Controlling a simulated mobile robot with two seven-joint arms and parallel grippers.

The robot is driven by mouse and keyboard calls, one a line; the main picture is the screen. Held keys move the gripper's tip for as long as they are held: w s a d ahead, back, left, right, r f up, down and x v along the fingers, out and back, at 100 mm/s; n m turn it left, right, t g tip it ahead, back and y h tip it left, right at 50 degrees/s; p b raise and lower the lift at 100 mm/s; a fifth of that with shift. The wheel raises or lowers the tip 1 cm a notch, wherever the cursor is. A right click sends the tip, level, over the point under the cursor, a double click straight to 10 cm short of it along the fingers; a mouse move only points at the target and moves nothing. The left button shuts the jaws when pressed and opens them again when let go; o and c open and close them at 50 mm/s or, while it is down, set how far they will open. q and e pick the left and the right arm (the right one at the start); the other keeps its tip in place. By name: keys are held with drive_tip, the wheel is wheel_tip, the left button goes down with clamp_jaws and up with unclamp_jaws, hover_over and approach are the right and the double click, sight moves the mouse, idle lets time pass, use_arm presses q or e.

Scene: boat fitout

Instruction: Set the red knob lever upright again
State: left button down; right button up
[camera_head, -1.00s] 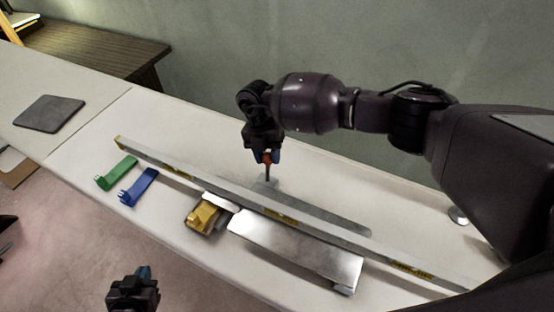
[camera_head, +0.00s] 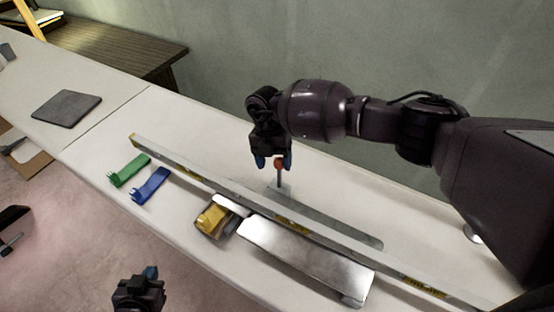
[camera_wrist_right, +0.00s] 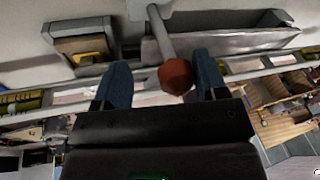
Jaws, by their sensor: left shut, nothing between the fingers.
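The lever with the red knob (camera_head: 279,163) stands close to upright on its grey base plate behind the long rail in the head view. In the right wrist view the red knob (camera_wrist_right: 176,77) sits at the end of a grey rod (camera_wrist_right: 160,35). My right gripper (camera_head: 274,162) is open above the lever with its blue fingertips spread. The knob is between the fingers, nearer the right one in the wrist view (camera_wrist_right: 158,82), with a gap on the left side. My left gripper (camera_head: 145,274) is shut and empty, low in the head view in front of the bench.
A long rail (camera_head: 190,168) lies diagonally along the white bench. A green piece (camera_head: 130,170), a blue piece (camera_head: 151,185), a yellow block (camera_head: 212,217) and a metal plate (camera_head: 305,256) lie in front of it. A dark mat (camera_head: 67,108) lies far left.

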use_arm(q)
drive_tip(key=shift+r, duration=0.1)
use_arm(e)
drive_tip(key=shift+d+r, duration=0.1)
drive_tip(key=shift+d, duration=0.1)
drive_tip(key=shift+r, duration=0.1)
drive_tip(key=shift+w+r, duration=0.15)
drive_tip(key=shift+r, duration=0.1)
use_arm(q)
drive_tip(key=shift+s, duration=0.1)
use_arm(e)
drive_tip(key=v, duration=1)
